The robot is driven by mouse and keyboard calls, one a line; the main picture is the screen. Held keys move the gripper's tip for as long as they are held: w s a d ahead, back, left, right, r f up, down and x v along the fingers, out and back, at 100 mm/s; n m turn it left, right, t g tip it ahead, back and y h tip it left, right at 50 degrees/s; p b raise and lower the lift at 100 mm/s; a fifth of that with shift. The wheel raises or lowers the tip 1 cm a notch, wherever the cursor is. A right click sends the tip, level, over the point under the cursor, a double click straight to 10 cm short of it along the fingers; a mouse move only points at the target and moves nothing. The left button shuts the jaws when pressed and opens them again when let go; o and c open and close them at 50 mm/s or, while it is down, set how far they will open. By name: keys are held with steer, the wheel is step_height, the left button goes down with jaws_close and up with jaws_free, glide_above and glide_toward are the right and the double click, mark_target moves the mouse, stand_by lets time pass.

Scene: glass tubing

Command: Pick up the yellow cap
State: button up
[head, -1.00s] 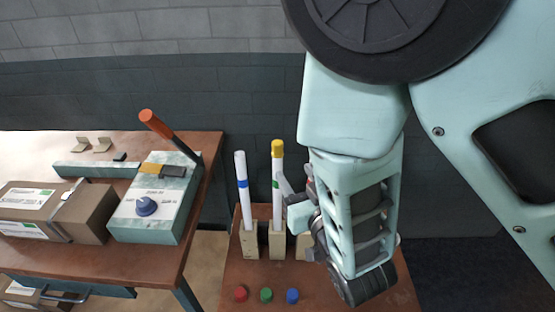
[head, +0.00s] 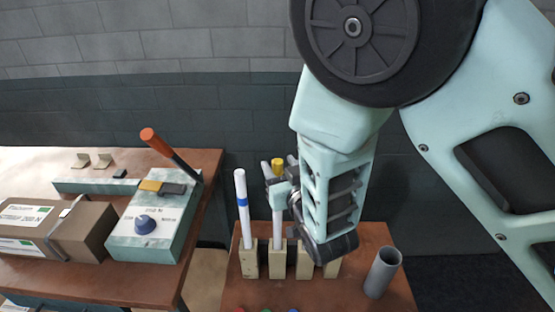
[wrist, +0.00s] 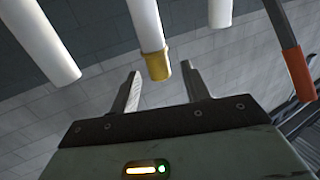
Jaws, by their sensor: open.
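The yellow cap (head: 278,162) sits on the top end of an upright white tube (head: 277,228), which stands in a wooden block. My gripper (head: 279,172) is beside the top of this tube, with one finger on each side of the cap in the head view. In the wrist view the yellow cap (wrist: 157,66) shows just beyond and between the fingertips of my gripper (wrist: 164,80). The jaws are open, with gaps visible on both sides of the cap. The gripper partly hides the tube below the cap.
A second white tube (head: 242,205) with a blue band stands close on the left. Wooden blocks (head: 304,262) line the small table (head: 340,290). A grey open cylinder (head: 384,272) stands at right. Red, green and blue caps show at the bottom edge. A lever box (head: 155,225) is on the left table.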

steer(key=shift+x, duration=1.1)
steer(key=c, duration=1)
